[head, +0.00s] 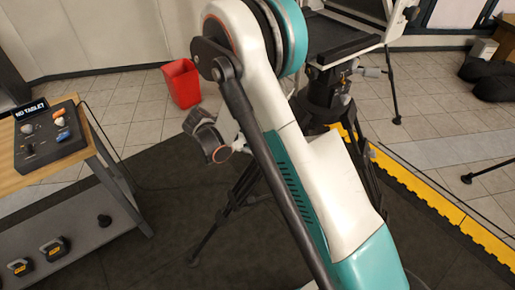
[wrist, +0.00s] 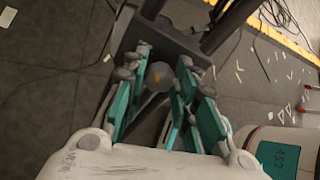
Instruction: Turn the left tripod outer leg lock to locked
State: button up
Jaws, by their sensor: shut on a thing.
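The black tripod (head: 325,95) stands behind my arm in the head view; its spread legs (head: 237,197) show in part to the left of my arm. In the wrist view, dark tripod tubes and a bracket (wrist: 170,38) lie just beyond my gripper (wrist: 160,84). A round grey lock knob (wrist: 158,76) with a small orange mark sits between the teal fingers. My gripper is shut on this knob. Its lock position cannot be read. In the head view my arm hides the grasp and much of the tripod.
A wooden bench (head: 75,160) with a control box (head: 48,135) stands at left. A red bin (head: 181,83) is behind. A yellow floor strip (head: 430,195) runs along the right. Pale scraps (wrist: 240,72) lie on the floor at right in the wrist view.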

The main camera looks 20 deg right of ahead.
jog(key=m+t, duration=0.1)
jog(key=m, duration=0.2)
jog(key=shift+s+m, duration=0.15)
jog(key=shift+m, duration=0.15)
jog(key=m+t, duration=0.1)
jog(key=m, duration=0.3)
jog(key=shift+s, duration=0.15)
jog(key=m+t, duration=0.1)
jog(key=m, duration=0.3)
jog(key=shift+s+f, duration=0.1)
jog(key=shift+f, duration=0.05)
jog(key=m, duration=0.2)
jog(key=m+h, duration=0.1)
jog(key=m, duration=0.1)
jog(key=shift+s+a+f+m+t, duration=0.1)
jog(key=shift+m+t, duration=0.2)
